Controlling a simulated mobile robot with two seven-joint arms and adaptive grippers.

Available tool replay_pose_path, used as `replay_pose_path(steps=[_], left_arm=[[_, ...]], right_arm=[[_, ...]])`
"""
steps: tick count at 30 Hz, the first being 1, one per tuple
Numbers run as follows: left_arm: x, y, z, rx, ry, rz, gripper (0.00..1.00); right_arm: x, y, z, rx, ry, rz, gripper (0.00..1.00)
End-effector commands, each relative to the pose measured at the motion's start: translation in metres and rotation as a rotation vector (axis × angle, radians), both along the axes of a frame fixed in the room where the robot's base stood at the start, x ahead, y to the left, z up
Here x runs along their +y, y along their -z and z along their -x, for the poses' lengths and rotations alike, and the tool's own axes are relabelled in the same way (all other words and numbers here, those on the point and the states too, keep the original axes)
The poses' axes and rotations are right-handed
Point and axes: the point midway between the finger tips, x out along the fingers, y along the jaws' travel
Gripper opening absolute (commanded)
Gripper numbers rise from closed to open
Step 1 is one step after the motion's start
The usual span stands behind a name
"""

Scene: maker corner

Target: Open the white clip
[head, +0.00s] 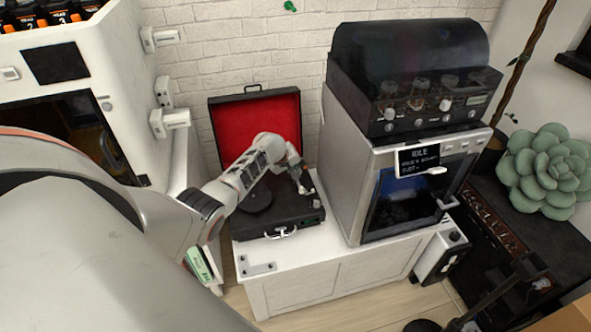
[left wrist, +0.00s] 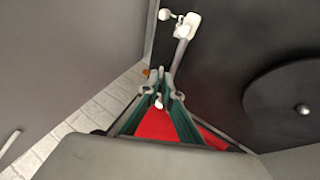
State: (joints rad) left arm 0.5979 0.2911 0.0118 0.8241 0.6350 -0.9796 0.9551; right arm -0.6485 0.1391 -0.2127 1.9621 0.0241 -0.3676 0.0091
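An open black record player case (head: 277,222) with a red-lined lid (head: 232,125) stands on the white cabinet. Its dark platter (head: 257,196) also shows in the left wrist view (left wrist: 285,105). My left gripper (head: 303,184) reaches over the player's right side. In the left wrist view its fingers (left wrist: 160,86) are apart, with a gap between them. A small white piece (left wrist: 158,101), possibly the white clip, shows in that gap; contact cannot be told. A white tonearm part (left wrist: 184,28) lies beyond the fingertips. My right gripper is not clearly seen.
A silver machine (head: 345,165) with a dark hood (head: 400,60) stands close on the player's right. A white machine (head: 120,50) stands on the left. The white cabinet top (head: 300,255) is mostly bare in front of the player.

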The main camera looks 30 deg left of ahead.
Motion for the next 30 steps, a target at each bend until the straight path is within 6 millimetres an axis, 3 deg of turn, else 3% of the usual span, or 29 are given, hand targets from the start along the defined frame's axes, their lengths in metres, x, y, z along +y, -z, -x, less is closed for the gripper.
replay_pose_path(steps=[13,17,25,30], left_arm=[[-0.008,-0.004,-0.008,0.167,0.004,-0.142,0.00],[-0.011,0.000,-0.011,0.251,0.003,-0.212,0.00],[-0.015,0.005,-0.014,0.392,0.004,-0.330,0.00],[-0.016,0.005,-0.016,0.453,0.003,-0.381,0.00]], right_arm=[[0.000,-0.008,-0.001,-0.004,0.000,0.000,0.26],[0.000,0.007,0.001,0.001,0.001,0.000,0.26],[-0.001,0.055,0.016,0.043,-0.002,0.008,0.26],[-0.005,0.065,0.015,0.042,-0.006,0.028,0.26]])
